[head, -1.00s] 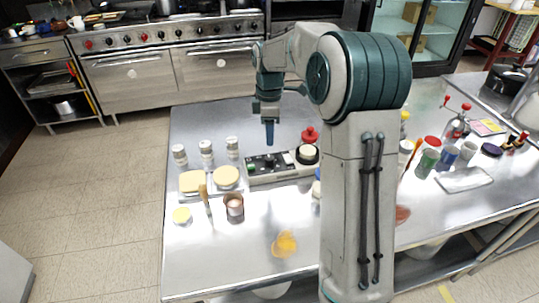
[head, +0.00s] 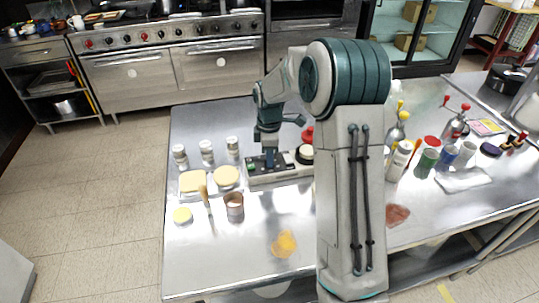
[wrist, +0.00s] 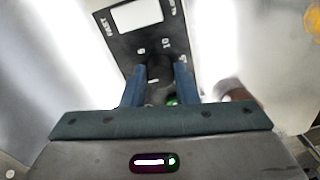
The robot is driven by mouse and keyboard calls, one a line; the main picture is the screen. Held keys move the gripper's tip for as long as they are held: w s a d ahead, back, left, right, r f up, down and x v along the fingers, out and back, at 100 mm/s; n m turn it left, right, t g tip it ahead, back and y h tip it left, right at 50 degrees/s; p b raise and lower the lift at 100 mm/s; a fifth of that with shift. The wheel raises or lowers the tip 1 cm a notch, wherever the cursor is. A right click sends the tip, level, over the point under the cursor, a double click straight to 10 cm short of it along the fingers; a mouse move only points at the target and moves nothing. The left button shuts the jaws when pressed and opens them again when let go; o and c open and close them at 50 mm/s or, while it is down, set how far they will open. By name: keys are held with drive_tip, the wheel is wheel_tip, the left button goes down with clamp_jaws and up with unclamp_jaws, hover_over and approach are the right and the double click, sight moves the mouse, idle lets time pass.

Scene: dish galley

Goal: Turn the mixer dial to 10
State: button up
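The mixer's control panel (head: 287,175) is a pale box with a dark top on the steel table, in the head view. In the wrist view its dark face (wrist: 125,45) shows printed numbers, with "10" and "FAST" beyond the dial. The dark mixer dial (wrist: 159,72) has a pale line on it; its exact setting is hard to read. My gripper (head: 270,162) points down at the panel. In the wrist view its two blue fingers (wrist: 158,85) stand apart, one on each side of the dial. Whether they touch it is unclear.
A green button (wrist: 172,100) lies close by the fingers. A red knob (head: 307,134) and a round black-sided part (head: 305,154) are at the panel's right end.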

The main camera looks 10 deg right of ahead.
drive_tip(key=shift+c, duration=1)
drive_tip(key=shift+m, duration=0.3)
drive_tip(key=m+b, duration=0.1)
drive_tip(key=m, duration=0.4)
drive_tip(key=m+b, duration=0.1)
drive_tip(key=m, duration=0.5)
drive_tip(key=shift+m, duration=0.3)
drive_tip(key=m+b, duration=0.1)
drive_tip(key=m, duration=0.5)
drive_tip(key=shift+s+t, duration=0.1)
drive_tip(key=shift+t, duration=0.3)
drive_tip(key=m, duration=0.5)
drive_tip(key=shift+m, duration=0.3)
